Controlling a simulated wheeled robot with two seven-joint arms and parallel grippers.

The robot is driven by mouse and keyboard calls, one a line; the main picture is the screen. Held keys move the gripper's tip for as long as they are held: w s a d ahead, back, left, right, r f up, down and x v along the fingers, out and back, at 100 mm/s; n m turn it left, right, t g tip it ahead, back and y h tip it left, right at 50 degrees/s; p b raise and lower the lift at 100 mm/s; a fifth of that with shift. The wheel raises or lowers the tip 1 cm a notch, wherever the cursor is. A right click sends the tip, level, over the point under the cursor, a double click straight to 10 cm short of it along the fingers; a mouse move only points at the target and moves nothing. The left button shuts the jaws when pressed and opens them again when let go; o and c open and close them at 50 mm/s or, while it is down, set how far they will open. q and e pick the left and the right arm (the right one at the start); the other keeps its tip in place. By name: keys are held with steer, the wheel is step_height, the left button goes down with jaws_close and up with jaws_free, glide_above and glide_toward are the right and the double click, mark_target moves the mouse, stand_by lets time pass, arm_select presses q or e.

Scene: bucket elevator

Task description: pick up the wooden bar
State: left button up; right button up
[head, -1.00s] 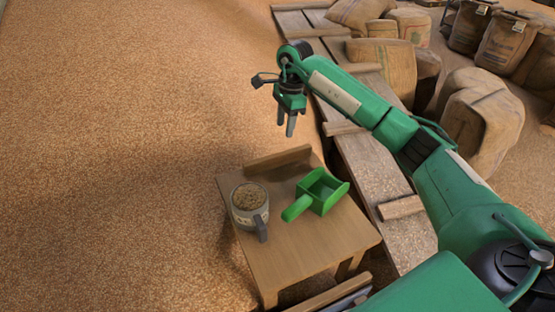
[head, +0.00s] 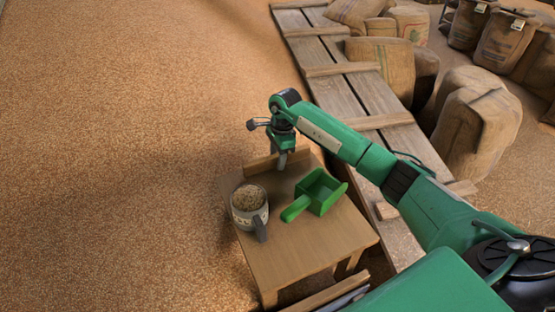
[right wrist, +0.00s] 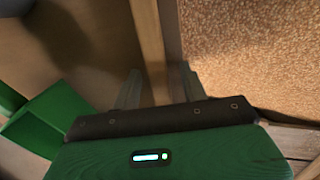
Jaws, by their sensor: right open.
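The wooden bar (head: 259,168) lies along the far edge of a small wooden table (head: 290,252). My right gripper (head: 282,162) is over the bar in the head view, pointing down, and hides part of it. In the right wrist view the bar (right wrist: 149,42) runs lengthwise between the two open fingers of the right gripper (right wrist: 160,88), one on each side. I cannot tell how far down the fingers reach beside the bar. Nothing is held. My left gripper is not in view.
A green scoop (head: 318,192) and a grain-filled mug (head: 249,205) stand on the table near the bar. The scoop (right wrist: 45,118) also shows in the right wrist view. Plank walkway (head: 345,92) and sacks (head: 475,125) lie right. Grain covers the open left area.

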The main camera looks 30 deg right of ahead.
steer(key=shift+c, duration=0.2)
jaws_close()
